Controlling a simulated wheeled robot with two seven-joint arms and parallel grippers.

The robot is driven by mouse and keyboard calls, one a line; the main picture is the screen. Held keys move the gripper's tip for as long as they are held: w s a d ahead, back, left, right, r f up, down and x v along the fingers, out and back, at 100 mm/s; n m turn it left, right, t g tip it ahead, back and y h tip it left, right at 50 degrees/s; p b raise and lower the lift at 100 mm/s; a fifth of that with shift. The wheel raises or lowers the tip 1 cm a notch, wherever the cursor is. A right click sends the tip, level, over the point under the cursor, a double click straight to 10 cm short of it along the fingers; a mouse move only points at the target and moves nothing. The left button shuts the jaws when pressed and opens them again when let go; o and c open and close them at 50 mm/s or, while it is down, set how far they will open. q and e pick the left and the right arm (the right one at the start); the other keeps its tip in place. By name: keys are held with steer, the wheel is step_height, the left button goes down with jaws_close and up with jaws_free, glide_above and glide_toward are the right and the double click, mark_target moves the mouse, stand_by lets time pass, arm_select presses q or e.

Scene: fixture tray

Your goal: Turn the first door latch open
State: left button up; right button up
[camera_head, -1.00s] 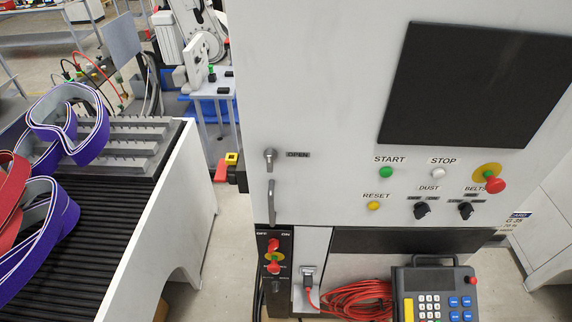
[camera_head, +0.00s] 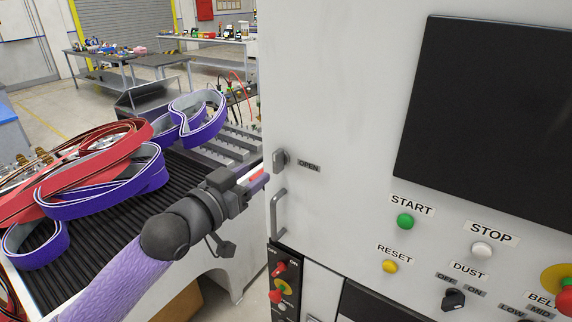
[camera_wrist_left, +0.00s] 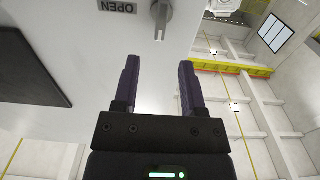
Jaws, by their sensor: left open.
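The door latch (camera_head: 281,160) is a small grey turning knob on the white cabinet, left of the OPEN label (camera_head: 308,166). In the left wrist view the latch (camera_wrist_left: 161,18) shows at the top, its lever pointing toward my gripper. A grey door handle (camera_head: 278,214) sits below the latch. My left gripper (camera_head: 262,179) is just left of and slightly below the latch. In the left wrist view my left gripper (camera_wrist_left: 158,80) has its fingers apart with nothing between them, and the latch lies beyond the fingertips, apart from them. My right gripper is not in view.
The white cabinet (camera_head: 345,120) fills the right, with a black screen (camera_head: 490,115) and START, STOP and RESET buttons. Left is a black roller conveyor (camera_head: 110,235) carrying purple and red belts (camera_head: 90,170). A red switch (camera_head: 279,269) sits below the handle.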

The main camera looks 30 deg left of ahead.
mark_target(274, 159)
arm_select(q)
steer(key=w, duration=0.5)
steer(key=w+p, duration=0.1)
steer(key=w, duration=0.1)
steer(key=shift+w+d, duration=0.3)
steer(key=shift+w, duration=0.05)
jaws_close()
